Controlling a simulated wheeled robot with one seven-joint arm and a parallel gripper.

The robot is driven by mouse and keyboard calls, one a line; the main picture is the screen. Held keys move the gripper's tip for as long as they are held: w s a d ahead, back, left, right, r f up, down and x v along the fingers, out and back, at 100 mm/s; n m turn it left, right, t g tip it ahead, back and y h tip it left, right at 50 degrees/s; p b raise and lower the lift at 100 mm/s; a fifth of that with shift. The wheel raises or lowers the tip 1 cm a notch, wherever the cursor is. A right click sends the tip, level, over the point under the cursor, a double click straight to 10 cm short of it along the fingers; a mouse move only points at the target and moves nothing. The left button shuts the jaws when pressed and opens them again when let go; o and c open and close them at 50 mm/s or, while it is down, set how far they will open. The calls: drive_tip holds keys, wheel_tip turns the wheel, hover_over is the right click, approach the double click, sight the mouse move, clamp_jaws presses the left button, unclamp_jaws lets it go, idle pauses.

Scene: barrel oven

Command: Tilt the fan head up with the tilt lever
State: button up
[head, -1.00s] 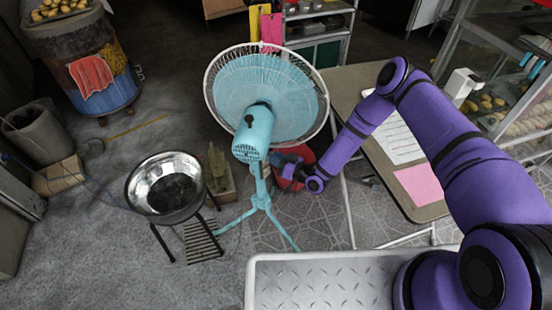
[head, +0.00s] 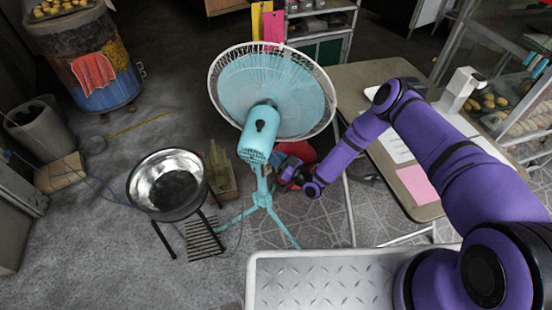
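The turquoise fan (head: 259,133) stands on a splayed tripod base, its round white-rimmed cage facing away from me and its motor housing towards me. A dark knob sits on top of the housing. I cannot make out the tilt lever; it may be hidden behind the housing or my gripper. My gripper (head: 277,163) is at the end of my purple arm, just right of the neck below the motor housing. It is small and partly hidden in the head view. I cannot tell whether its fingers are open or whether it touches the fan.
A metal bowl on a black stand (head: 166,185) is left of the fan. A table (head: 427,211) with papers stands to the right, under my arm. A red bucket (head: 303,152) is behind my gripper. A painted barrel (head: 112,90) is at the far left.

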drive_tip(key=v, duration=1)
drive_tip(key=shift+s+d, duration=0.2)
drive_tip(key=shift+d, duration=0.1)
drive_tip(key=shift+f, duration=0.1)
